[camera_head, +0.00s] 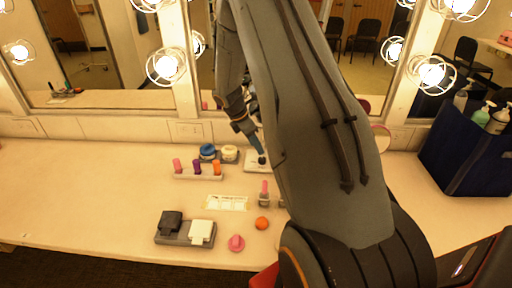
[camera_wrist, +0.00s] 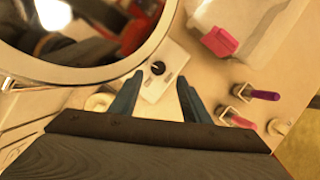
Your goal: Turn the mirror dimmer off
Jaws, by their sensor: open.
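The mirror dimmer is a small white plate (camera_head: 251,167) with a black round knob (camera_head: 262,160), lying on the counter near the mirror wall. In the wrist view the plate (camera_wrist: 153,90) and knob (camera_wrist: 158,68) show between my fingers. A small light mark shows on the knob, but its setting is too small to read. My gripper (camera_head: 258,147) points down at the dimmer with blue fingers spread; the wrist view shows the open gripper (camera_wrist: 160,76) with a finger on each side of the plate. I cannot tell whether they touch it. The mirror bulbs (camera_head: 166,66) are lit.
A round mirror (camera_wrist: 85,35) is close on the left in the wrist view. Jars (camera_head: 208,152) and a lipstick holder (camera_head: 198,177) stand left of the dimmer. A blue bin (camera_head: 465,150) stands at right. The counter's left part is clear.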

